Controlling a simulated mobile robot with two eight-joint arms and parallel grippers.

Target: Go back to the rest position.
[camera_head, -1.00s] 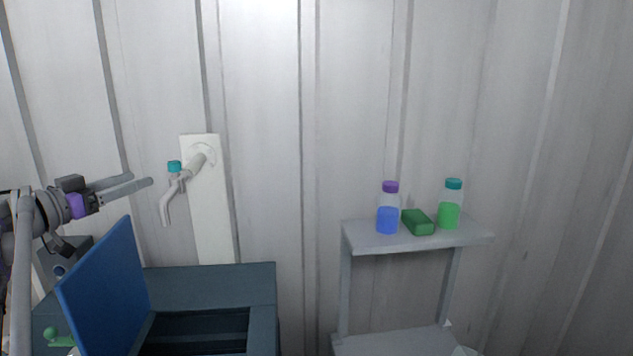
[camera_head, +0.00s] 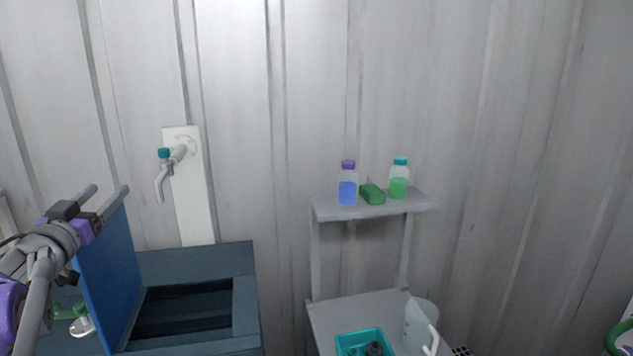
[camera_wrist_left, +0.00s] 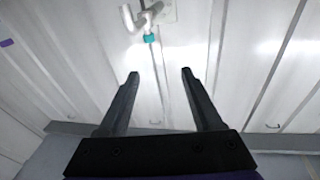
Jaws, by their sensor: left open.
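My left gripper (camera_head: 108,195) is at the left of the head view, in front of the raised blue lid (camera_head: 110,268). Its two grey fingers are apart with nothing between them. In the left wrist view the gripper (camera_wrist_left: 160,75) also shows open and empty, with the wall ahead of it. The tap (camera_head: 168,172) with a teal knob on the wall is beyond the gripper, apart from it. The tap also shows at the top of the left wrist view (camera_wrist_left: 145,18). My right gripper is not in view.
The dark blue chest (camera_head: 245,300) stands open at lower left. Below are a teal bin (camera_head: 345,341) and a clear jug (camera_head: 418,325). A green ring (camera_head: 615,335) is at far right.

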